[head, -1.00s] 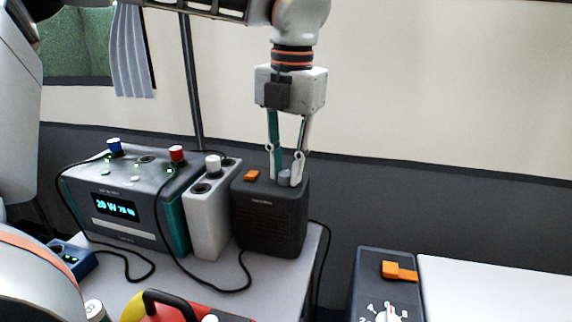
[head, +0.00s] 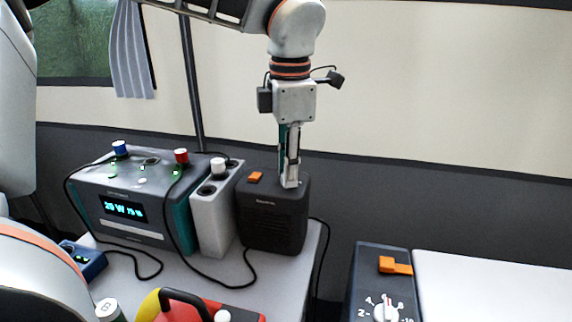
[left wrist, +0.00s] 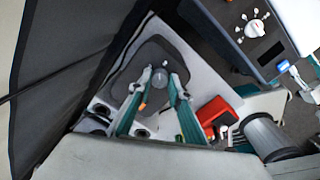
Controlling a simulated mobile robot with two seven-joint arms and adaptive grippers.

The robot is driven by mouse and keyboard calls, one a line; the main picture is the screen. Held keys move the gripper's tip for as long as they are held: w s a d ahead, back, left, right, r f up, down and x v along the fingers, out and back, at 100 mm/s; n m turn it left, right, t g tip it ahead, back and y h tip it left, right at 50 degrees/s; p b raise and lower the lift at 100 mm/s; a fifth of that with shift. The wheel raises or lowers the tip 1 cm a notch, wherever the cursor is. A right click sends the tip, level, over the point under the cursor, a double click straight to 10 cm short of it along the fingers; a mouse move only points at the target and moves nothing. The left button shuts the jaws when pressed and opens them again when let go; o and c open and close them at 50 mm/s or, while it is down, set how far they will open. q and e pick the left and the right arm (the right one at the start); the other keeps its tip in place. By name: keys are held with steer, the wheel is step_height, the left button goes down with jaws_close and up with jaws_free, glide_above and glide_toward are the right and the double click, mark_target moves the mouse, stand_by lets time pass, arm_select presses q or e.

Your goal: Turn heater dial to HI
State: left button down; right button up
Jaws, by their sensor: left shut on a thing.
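The heater is a small dark grey box (head: 268,220) at the right end of the grey counter, with an orange switch (head: 255,176) on its top. My left gripper (head: 289,183) points straight down at the top of the heater, right of the switch. In the left wrist view the grey round dial (left wrist: 160,76) sits between the fingertips on the heater's top (left wrist: 150,52). The left gripper is shut on this dial. My right gripper is not in view.
A pale grey box with a white knob (head: 218,166) stands close left of the heater. Left of that is a power unit (head: 121,209) with a lit display and cables. A dark box with a dial (head: 385,312) and orange lever stands at right, across a gap.

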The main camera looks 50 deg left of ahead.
arm_select(q)
steer(key=shift+m, duration=1.7)
steer(key=shift+f, duration=0.1)
steer(key=c, duration=1.8)
jaws_free()
steer(key=shift+c, duration=0.2)
step_height(320, 180, up, 12)
steer(key=shift+s+d+p, duration=0.2)
steer(key=shift+s+p, duration=0.05)
steer(key=shift+p, duration=0.05)
